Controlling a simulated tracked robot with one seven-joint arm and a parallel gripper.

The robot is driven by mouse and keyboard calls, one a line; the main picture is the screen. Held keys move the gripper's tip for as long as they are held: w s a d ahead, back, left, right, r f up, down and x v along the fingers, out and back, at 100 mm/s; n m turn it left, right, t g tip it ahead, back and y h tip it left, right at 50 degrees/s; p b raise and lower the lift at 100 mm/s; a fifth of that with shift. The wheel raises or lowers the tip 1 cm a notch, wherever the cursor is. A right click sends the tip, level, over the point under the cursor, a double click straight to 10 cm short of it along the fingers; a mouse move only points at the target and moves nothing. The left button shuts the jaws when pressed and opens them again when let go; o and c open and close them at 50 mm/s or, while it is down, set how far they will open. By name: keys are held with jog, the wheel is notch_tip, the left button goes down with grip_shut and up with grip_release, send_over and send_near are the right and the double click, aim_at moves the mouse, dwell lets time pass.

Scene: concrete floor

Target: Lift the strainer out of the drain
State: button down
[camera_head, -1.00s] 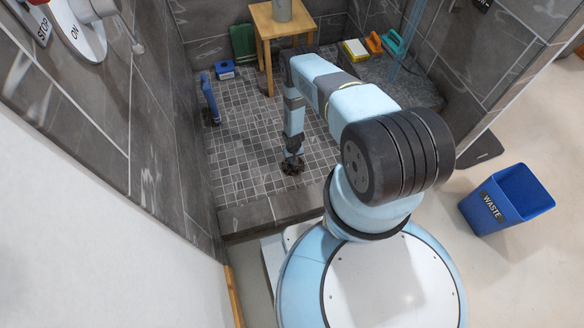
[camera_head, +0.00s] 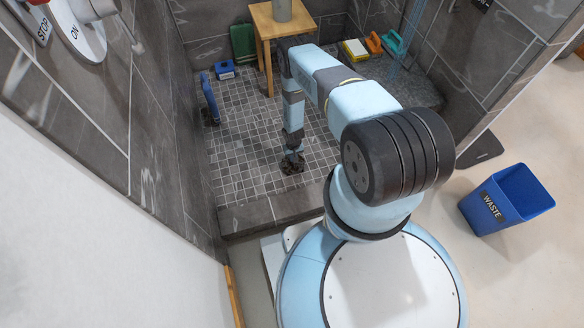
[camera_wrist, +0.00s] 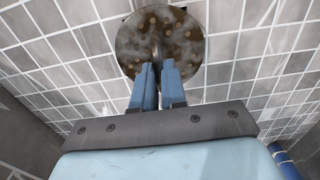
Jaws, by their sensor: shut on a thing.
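The strainer (camera_wrist: 140,43) is a round metal disc with several holes and dirty brownish patches, seen at the top of the wrist view. My gripper (camera_wrist: 157,72) points at it with two blue fingers close together, shut on the small upright post at the strainer's middle. In the head view my gripper (camera_head: 292,160) is low over the tiled shower floor, and the strainer shows there only as a dark patch (camera_head: 290,168) around the fingertips. The drain opening is hidden. I cannot tell whether the strainer is seated or raised.
A raised tiled curb (camera_head: 270,211) edges the shower floor. A wooden stool (camera_head: 262,28) stands behind. A blue object (camera_head: 208,98) leans near the left wall. A blue WASTE bin (camera_head: 508,198) stands outside at right. Tiles around the gripper are clear.

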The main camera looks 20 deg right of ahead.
jog(key=shift+r, duration=1.3)
